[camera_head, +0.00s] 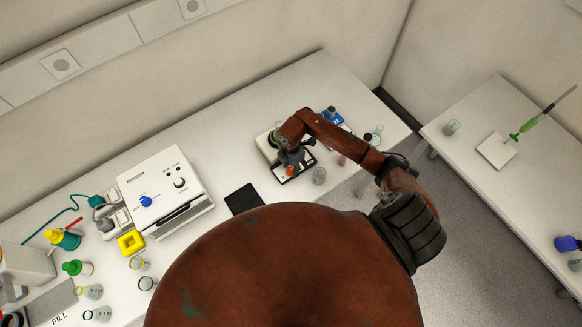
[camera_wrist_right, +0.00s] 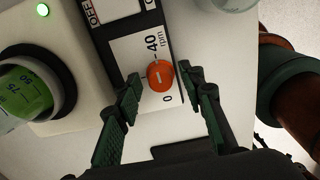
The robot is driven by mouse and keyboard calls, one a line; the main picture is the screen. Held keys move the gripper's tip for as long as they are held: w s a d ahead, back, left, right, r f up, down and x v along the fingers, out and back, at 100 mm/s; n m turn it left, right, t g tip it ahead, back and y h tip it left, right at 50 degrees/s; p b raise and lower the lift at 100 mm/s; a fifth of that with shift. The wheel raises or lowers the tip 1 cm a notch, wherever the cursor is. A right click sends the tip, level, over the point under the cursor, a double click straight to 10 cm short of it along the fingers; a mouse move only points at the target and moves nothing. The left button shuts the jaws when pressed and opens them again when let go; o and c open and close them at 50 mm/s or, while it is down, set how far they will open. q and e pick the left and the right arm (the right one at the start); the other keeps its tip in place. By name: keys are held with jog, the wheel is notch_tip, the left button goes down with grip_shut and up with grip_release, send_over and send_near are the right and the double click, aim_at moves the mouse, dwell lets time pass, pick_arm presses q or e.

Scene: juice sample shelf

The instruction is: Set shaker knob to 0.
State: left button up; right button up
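The shaker (camera_head: 264,143) is a pale box with a dark-edged front panel, partly hidden by my right arm in the head view. Its orange round knob (camera_wrist_right: 160,76) carries a short white line and sits between the printed "40 rpm" and "0" in the right wrist view; I cannot tell which end of the line is the pointer. The knob also shows as an orange spot in the head view (camera_head: 290,171). My right gripper (camera_wrist_right: 164,90) is open, with one green-padded finger on each side of the knob and gaps visible. My left gripper is not in view.
Glassware (camera_head: 319,175) stands right of the shaker in the head view. A black pad (camera_head: 243,198) and a white device (camera_head: 165,190) lie left.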

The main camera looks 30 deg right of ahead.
grip_shut()
